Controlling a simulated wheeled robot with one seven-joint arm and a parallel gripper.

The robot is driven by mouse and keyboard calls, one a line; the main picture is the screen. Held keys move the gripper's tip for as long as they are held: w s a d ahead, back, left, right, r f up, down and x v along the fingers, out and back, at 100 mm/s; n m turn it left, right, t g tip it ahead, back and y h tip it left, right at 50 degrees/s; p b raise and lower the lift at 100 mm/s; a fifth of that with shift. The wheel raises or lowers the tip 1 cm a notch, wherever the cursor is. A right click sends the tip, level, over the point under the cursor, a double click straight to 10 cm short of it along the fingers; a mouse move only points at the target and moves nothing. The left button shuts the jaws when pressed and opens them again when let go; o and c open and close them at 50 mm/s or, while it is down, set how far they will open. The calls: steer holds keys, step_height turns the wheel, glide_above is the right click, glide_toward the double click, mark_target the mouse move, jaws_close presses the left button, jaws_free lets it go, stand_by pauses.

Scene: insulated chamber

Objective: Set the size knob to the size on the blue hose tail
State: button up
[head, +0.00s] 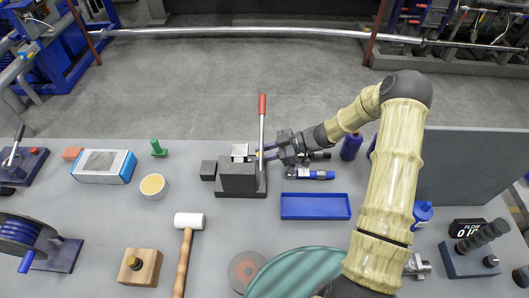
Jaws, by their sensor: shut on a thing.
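A dark press (238,178) with an upright, red-tipped lever (262,106) stands near the table's middle. My gripper (264,153) reaches in from the right and is shut on a small part at the press's right side, by the lever. The fingers hide this part, so I cannot tell whether it is the size knob. No dial marking is readable.
A blue tray (315,206) lies right of the press. A white-headed mallet (188,222), a round tub (153,186) and a small dark block (208,170) lie to the left. A blue bottle (351,147) stands behind my arm's reach. A grey panel (465,170) is at right.

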steer(key=shift+w+a+n+g, duration=0.1)
steer(key=shift+w+n+g, duration=0.1)
steer(key=shift+n+g, duration=0.85)
steer(key=shift+g+h, duration=0.3)
steer(key=shift+g, duration=0.05)
steer(key=o, duration=1)
steer(key=shift+s, duration=0.1)
steer(key=shift+d+r, duration=0.1)
steer(key=shift+d, duration=0.1)
steer(key=p+v, duration=0.2)
steer(key=v, duration=0.9)
steer(key=shift+d, duration=0.4)
